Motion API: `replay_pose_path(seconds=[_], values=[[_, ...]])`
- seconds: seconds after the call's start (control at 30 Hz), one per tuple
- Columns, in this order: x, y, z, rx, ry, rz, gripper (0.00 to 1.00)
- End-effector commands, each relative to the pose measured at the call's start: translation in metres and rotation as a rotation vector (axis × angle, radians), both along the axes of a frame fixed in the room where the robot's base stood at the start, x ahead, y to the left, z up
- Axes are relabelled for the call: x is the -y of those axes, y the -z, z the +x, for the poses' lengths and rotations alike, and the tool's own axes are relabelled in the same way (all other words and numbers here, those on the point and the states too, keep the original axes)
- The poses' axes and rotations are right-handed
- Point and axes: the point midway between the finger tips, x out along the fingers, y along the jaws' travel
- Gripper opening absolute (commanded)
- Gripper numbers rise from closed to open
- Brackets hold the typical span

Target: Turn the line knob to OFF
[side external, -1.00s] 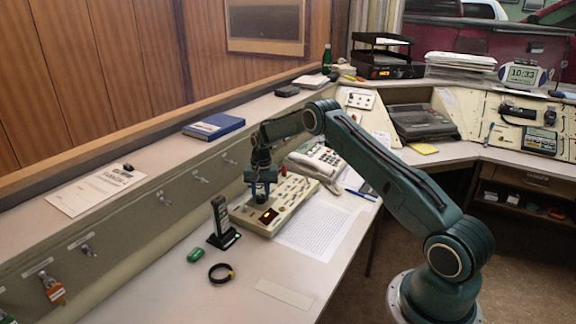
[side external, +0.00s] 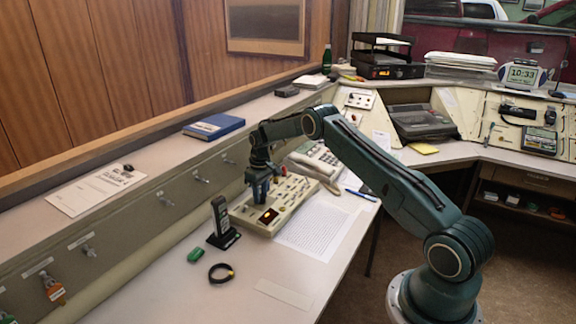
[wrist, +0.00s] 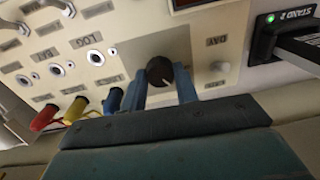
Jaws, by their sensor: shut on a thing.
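The line knob (wrist: 159,71) is a small dark round knob with a pale pointer mark, on a cream panel. In the wrist view my gripper (wrist: 160,78) has its two blue fingers on either side of the knob, shut on it. The knob's labels are too small or hidden to read for sure. In the side view my gripper (side external: 262,194) points down at the cream console box (side external: 290,195); the knob is hidden there.
Red, yellow and blue plugs (wrist: 76,108) sit left of the fingers in the wrist view.

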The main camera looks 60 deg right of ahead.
Motion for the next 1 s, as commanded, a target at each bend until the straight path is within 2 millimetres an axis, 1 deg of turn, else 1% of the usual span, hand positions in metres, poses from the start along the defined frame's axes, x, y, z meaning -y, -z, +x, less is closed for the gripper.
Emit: replay_pose_path(seconds=[0.3, 0.6, 0.8, 1.0], values=[[-0.001, -0.0001, 0.0, -0.003, -0.303, 0.001, 0.07], [-0.0012, -0.0002, 0.0001, -0.003, -0.561, 0.002, 0.07], [-0.001, -0.0003, 0.0, -0.003, -0.676, 0.002, 0.07], [-0.0008, -0.0002, 0.0, -0.003, -0.733, 0.002, 0.07]])
